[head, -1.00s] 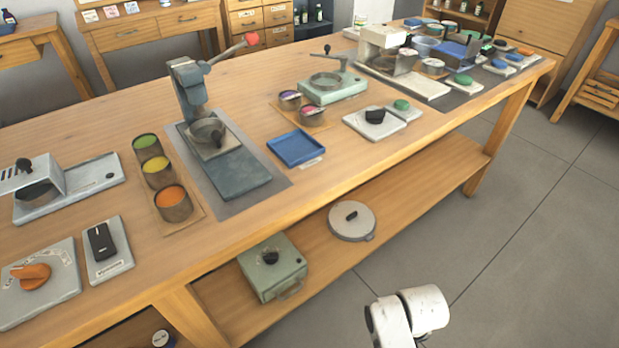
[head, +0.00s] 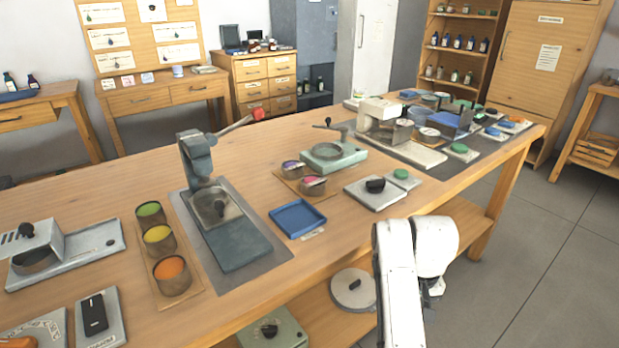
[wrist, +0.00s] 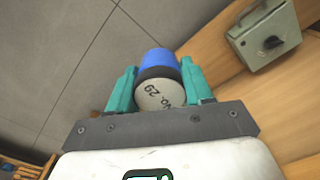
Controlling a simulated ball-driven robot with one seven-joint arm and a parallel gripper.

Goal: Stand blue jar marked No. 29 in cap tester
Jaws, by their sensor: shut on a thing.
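The jar marked No. 29 (wrist: 160,94) is in the wrist view, with a pale labelled face, a dark band and a blue part beyond it. My gripper (wrist: 158,88) is shut on it, one teal finger on each side. The jar is held clear of the bench, over the floor and beside the wooden edge. In the head view my white arm rises at the bench's front edge; the gripper and jar cannot be made out there. A pale green device with a ring and a crank (head: 333,157) stands on the bench; I cannot tell whether it is the cap tester.
A lever press (head: 205,185), three colour pots (head: 158,234), a blue tray (head: 297,218) and a grey plate with a black knob (head: 375,192) stand on the bench. A machine with a pale hood (head: 378,115) is further right. Bare wood lies along the front edge.

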